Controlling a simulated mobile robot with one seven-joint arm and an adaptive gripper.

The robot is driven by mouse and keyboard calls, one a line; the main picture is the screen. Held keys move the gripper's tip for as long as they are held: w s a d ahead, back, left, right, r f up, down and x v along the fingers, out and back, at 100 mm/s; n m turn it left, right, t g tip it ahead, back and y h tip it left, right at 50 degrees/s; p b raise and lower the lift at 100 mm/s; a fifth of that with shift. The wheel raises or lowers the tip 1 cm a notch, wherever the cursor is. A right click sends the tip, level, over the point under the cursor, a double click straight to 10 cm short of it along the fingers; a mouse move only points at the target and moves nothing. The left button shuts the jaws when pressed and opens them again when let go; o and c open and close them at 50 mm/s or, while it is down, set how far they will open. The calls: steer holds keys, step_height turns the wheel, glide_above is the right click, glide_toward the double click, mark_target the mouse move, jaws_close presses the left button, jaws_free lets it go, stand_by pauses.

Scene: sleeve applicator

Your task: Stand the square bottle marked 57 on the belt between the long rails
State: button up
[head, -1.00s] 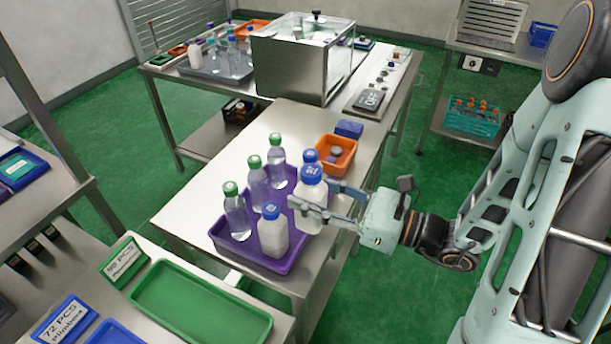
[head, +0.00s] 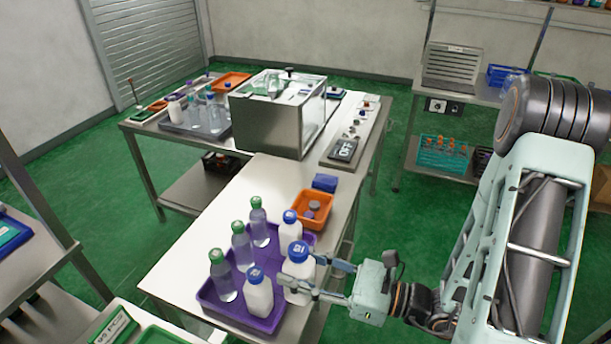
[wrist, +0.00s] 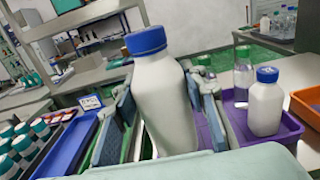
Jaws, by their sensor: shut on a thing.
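My gripper (head: 318,279) is shut on a white bottle (head: 299,286) with a blue cap, at the right side of the purple tray (head: 209,297). The held bottle (wrist: 165,98) stands nearly upright between the fingers in the wrist view. Its cap carries a light mark that I cannot read surely. Whether its base touches the tray is hidden. Two other white blue-capped bottles stand in the tray, one in front (head: 258,295) and one behind (head: 290,228). The belt and long rails are not clearly visible; a steel machine with a clear cover (head: 278,112) stands beyond.
Three clear green-capped bottles (head: 242,248) fill the tray's left side. An orange bin (head: 313,209) and a blue block (head: 325,182) lie behind it. An OFF sign (head: 343,150) is beside the machine. The steel table's left part (head: 205,215) is bare.

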steer(key=shift+w, duration=0.1)
steer(key=w+d+f+m+t+h, duration=0.4)
steer(key=w+d+m+t+h, duration=0.4)
steer(key=w+d, duration=0.6)
steer(key=shift+w+d+f+t+h, duration=0.15)
steer(key=shift+w+d+t+h, duration=0.2)
steer(key=shift+d+t, duration=0.75)
steer(key=shift+w+d, duration=0.15)
